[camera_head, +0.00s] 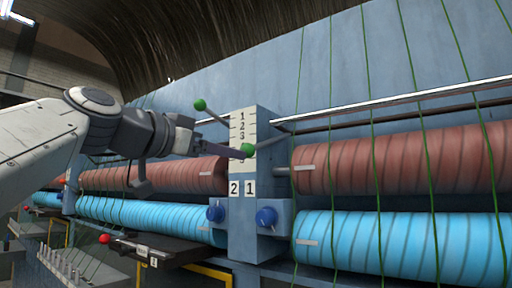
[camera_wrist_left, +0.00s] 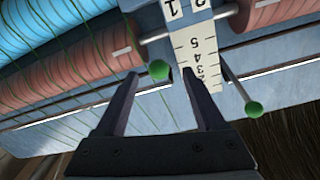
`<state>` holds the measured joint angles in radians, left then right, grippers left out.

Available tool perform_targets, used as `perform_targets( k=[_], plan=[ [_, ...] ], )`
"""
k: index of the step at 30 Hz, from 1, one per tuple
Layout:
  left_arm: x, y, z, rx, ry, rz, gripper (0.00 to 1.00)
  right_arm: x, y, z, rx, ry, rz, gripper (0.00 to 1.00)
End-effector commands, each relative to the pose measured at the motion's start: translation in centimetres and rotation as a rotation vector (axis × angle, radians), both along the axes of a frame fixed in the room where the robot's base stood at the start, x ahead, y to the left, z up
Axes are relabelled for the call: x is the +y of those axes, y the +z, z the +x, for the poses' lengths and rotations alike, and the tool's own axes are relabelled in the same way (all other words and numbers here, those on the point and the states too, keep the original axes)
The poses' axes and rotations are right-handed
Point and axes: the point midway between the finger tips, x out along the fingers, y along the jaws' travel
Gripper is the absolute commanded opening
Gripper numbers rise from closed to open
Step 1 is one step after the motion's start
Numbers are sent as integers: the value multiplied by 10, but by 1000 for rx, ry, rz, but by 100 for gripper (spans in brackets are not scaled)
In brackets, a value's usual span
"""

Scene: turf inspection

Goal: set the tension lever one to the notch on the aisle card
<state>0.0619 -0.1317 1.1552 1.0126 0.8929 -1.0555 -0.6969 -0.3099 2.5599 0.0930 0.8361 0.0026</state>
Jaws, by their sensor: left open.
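A blue post (camera_head: 265,215) carries a white number scale (camera_head: 243,128), with plates 2 and 1 (camera_head: 250,188) below it. The lever on the plate 1 side has a green knob (camera_head: 247,149) low on the scale, near the 4 and 5. The other lever's green knob (camera_head: 200,104) stands higher, on the left. My left gripper (camera_head: 238,153) reaches in from the left to the first knob. In the left wrist view the open fingers (camera_wrist_left: 159,74) straddle this knob (camera_wrist_left: 158,68); contact cannot be told. The second knob (camera_wrist_left: 253,109) is outside the fingers.
Brown rolls (camera_head: 395,160) and cyan rolls (camera_head: 400,243) flank the post, with green strands running over them. Blue dials (camera_head: 266,216) sit below the plates. Small white cards (camera_head: 153,262) on a dark shelf at lower left are barely legible.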

Motion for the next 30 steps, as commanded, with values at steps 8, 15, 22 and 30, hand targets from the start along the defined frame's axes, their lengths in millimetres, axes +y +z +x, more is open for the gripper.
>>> perform_targets(
  k=[8, 15, 22, 30],
  plan=[
    [-20, 17, 14, -34, -19, 6, 71, 0, 19, 0, 0, 0, 0, 77],
    [-48, 17, 50, -33, -16, 5, 71, 0, 45, 0, 0, 5, 0, 77],
    [-64, 14, 71, -35, -13, 4, 71, 0, 58, 0, -1, 8, 0, 77],
    [-67, 12, 75, -36, -11, 4, 71, 0, 58, 0, -1, 8, 0, 77]
  ],
)
